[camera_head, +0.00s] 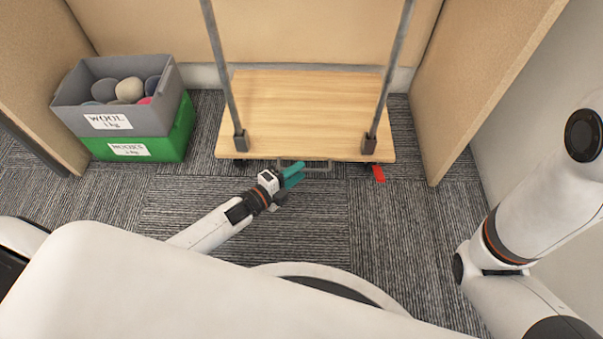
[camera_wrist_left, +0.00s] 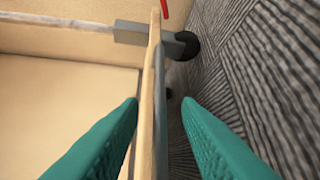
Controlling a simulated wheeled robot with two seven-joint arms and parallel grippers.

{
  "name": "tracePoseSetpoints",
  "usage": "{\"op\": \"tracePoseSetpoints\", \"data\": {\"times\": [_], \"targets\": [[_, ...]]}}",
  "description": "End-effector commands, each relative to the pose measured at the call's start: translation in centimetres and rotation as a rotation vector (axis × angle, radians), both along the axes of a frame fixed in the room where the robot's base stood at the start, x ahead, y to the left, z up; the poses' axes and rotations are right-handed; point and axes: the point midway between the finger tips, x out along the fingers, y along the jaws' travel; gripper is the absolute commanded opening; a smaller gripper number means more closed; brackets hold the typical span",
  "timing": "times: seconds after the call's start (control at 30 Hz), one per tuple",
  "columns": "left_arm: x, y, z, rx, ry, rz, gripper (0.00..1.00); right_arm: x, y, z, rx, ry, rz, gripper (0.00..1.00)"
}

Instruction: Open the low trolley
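The low trolley (camera_head: 305,105) has a light wooden deck, two grey uprights and small dark casters. A thin grey metal loop (camera_head: 318,169) sticks out below its front edge. A red tab (camera_head: 378,174) is by the front right caster. My left gripper (camera_head: 293,175) has teal fingers and is at the front edge, by the loop's left part. In the left wrist view its fingers (camera_wrist_left: 160,100) are apart, with the deck edge and a grey bar (camera_wrist_left: 161,110) showing between or beyond them; I cannot tell whether they touch. My right gripper is out of view.
A grey crate (camera_head: 68,98) of balls labelled WOOL is stacked on a green crate (camera_head: 180,140) at the left. Wooden panels stand left, behind and right (camera_head: 480,80) of the trolley. The striped carpet (camera_head: 390,225) in front is mostly clear.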

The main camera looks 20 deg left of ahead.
Motion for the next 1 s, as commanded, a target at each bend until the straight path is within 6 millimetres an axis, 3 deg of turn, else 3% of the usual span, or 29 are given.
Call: {"op": "tracePoseSetpoints", "data": {"times": [0.2,0.5,0.57,0.7,1.0], "targets": [[1.8,-1.0,-0.4,0.0,0.0,0.0,0.31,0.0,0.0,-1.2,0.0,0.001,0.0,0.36],[2.0,-1.1,-0.3,0.0,0.001,0.0,0.31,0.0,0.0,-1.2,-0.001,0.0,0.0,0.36],[2.0,-1.1,-0.3,0.0,0.001,0.0,0.24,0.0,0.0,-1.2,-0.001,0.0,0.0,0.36],[2.0,-1.1,-0.3,0.0,0.001,0.0,0.01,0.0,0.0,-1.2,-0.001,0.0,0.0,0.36],[1.9,-1.1,-0.3,0.0,0.001,0.0,0.0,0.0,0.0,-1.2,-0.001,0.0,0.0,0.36]]}}
